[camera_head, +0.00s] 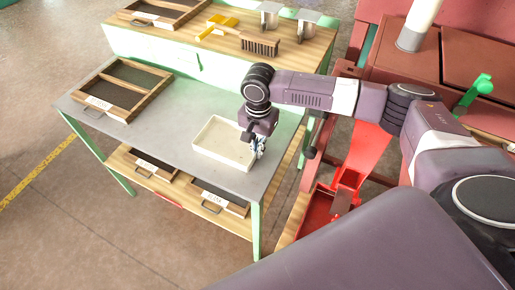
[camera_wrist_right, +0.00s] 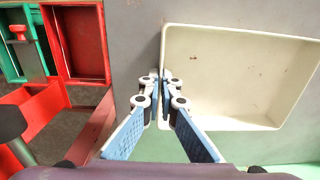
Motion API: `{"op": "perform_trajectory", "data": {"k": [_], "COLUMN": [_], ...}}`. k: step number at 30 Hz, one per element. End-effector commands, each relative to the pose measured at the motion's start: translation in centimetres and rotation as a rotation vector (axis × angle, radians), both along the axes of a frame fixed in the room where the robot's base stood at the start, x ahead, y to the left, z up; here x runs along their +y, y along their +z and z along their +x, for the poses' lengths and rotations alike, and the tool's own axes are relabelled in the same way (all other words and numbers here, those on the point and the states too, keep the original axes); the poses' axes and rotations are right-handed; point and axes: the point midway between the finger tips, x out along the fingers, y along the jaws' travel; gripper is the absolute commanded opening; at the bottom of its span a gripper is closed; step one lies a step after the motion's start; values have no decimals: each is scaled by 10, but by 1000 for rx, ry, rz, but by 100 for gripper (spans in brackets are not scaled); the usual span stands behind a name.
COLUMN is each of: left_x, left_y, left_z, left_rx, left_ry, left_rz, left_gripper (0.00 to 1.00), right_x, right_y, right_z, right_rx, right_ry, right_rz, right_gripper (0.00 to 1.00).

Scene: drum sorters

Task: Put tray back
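A cream-white, shallow rectangular tray (camera_head: 222,146) sits on the grey table top (camera_head: 172,137), near its right end. It looks empty apart from a few small dark specks on its floor, seen in the right wrist view (camera_wrist_right: 235,75). My right gripper (camera_head: 257,147) points down at the tray's right edge in the head view. In the right wrist view its fingers (camera_wrist_right: 164,82) come together around the tray's side wall, one inside and one outside. The fingertips partly hide the wall there. My left gripper is in neither view.
A wooden divided drawer box (camera_head: 122,88) stands at the table's left end; labelled drawers (camera_head: 219,197) sit on the shelf below. A green bench behind holds a yellow tool (camera_head: 216,27), a brush (camera_head: 259,45) and metal containers. Red equipment (camera_head: 366,150) stands to the right.

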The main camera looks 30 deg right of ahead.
Motion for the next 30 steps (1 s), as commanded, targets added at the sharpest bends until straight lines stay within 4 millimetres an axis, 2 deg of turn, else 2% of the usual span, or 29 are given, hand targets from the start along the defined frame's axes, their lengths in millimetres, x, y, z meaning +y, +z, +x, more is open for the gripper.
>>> {"op": "perform_trajectory", "data": {"k": [5, 12, 21, 26, 30], "left_x": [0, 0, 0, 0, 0], "left_y": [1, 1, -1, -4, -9], "left_z": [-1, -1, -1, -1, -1], "left_rx": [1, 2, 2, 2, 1], "left_ry": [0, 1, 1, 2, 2], "left_rz": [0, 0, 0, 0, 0], "left_gripper": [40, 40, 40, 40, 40], "right_x": [0, 0, 0, 0, 0], "right_y": [0, -1, 1, 19, 49], "right_z": [0, 0, 0, 1, 1], "right_rx": [-1, 0, -1, -4, -6], "right_ry": [0, 0, 1, 1, 1], "right_rz": [1, 0, 0, 2, 2], "right_gripper": [0, 22, 22, 22, 22]}}
